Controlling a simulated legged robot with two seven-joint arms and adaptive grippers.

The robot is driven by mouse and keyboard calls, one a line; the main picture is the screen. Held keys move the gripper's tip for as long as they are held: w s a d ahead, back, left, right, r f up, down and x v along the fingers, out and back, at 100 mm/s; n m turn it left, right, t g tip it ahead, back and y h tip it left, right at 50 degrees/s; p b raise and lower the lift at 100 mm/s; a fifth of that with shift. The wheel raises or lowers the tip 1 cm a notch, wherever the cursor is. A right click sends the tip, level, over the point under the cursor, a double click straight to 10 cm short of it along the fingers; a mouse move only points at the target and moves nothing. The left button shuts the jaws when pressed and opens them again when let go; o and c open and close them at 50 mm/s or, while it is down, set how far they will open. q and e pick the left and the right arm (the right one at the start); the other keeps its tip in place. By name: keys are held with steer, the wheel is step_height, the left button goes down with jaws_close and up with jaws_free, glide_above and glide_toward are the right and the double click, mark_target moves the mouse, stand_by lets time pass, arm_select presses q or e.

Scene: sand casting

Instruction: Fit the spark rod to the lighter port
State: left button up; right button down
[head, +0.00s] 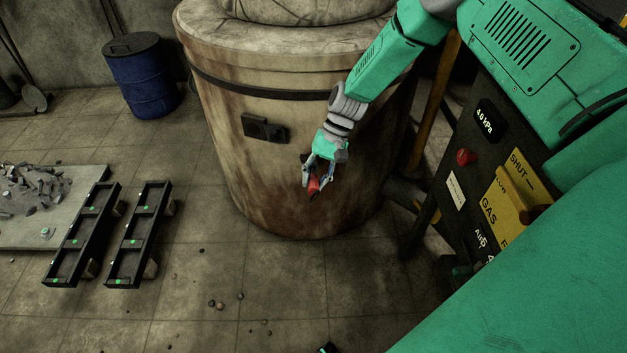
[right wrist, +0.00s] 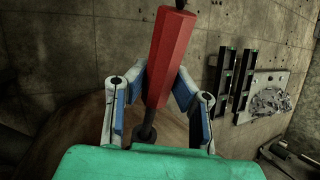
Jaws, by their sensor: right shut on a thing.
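My right gripper (head: 318,172) is shut on the red handle of the spark rod (head: 314,185), in front of the lower wall of the big round furnace (head: 240,120). In the right wrist view the red handle (right wrist: 171,55) stands nearly upright between the two fingers of the gripper (right wrist: 158,100). A dark shaft shows below the handle, and a dark tip above it is cut by the frame's edge. A black box (head: 265,128) on the furnace wall, up and left of the gripper, may be the lighter port. The rod is apart from it. My left gripper is not in view.
A control panel with a yellow gas plate (head: 503,207) and a red knob (head: 466,157) stands at the right. A blue drum (head: 142,78) stands at the back left. Two black frames (head: 140,235) lie at the left. Small pebbles dot the otherwise open floor.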

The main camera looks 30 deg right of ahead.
steer(key=shift+w+d+f+b, duration=0.35)
steer(key=shift+w+d+b, duration=0.05)
steer(key=shift+w+b, duration=0.25)
stand_by(1.2)
steer(key=c, duration=1.3)
jaws_free()
steer(key=v, duration=1.2)
steer(key=shift+d+f, duration=0.1)
steer(key=shift+f, duration=0.05)
